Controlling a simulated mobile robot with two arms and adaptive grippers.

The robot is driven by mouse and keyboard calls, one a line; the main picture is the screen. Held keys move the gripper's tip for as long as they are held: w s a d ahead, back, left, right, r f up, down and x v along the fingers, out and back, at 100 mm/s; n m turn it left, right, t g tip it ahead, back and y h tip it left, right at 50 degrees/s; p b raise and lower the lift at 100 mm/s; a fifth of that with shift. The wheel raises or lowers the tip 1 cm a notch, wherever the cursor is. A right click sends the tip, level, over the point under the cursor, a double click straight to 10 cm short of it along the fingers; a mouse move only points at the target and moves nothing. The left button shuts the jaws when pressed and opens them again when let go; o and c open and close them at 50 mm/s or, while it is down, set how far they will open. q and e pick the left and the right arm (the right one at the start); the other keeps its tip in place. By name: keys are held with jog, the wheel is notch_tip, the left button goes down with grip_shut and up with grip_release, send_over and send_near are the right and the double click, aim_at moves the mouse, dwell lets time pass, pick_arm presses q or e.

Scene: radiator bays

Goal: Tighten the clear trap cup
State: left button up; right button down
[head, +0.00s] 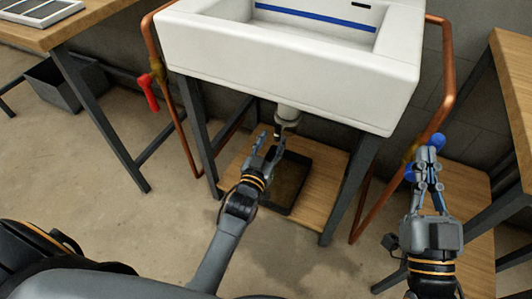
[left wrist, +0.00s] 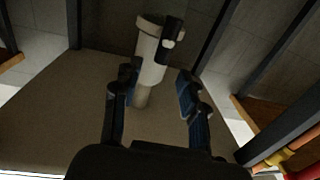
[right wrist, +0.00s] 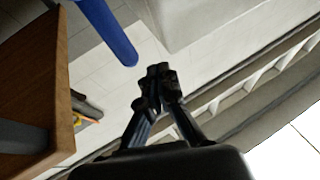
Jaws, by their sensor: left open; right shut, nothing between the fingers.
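The white trap (head: 287,115) hangs under the sink. In the left wrist view the trap (left wrist: 150,65) is a pale upright cylinder with a wider collar and a black piece at its side. A duller, greyish lower end (left wrist: 141,97) shows below; I cannot tell for sure that it is the clear cup. My left gripper (head: 268,146) is open under the sink, with its fingers on either side of the trap in its wrist view; contact cannot be told. In the head view it hides the trap's lower end. My right gripper (head: 428,160) is shut and empty, right of the sink.
The white sink (head: 290,70) is overhead. A black tray (head: 290,205) lies on the wooden shelf (head: 320,175) below. Copper pipes run down both sides, with a red handle (head: 150,92) at left and a blue handle (head: 438,140) by my right gripper. Dark stand legs flank the shelf.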

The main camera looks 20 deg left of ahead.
pick_arm(q)
jog(key=s, duration=0.6)
dwell(0.3)
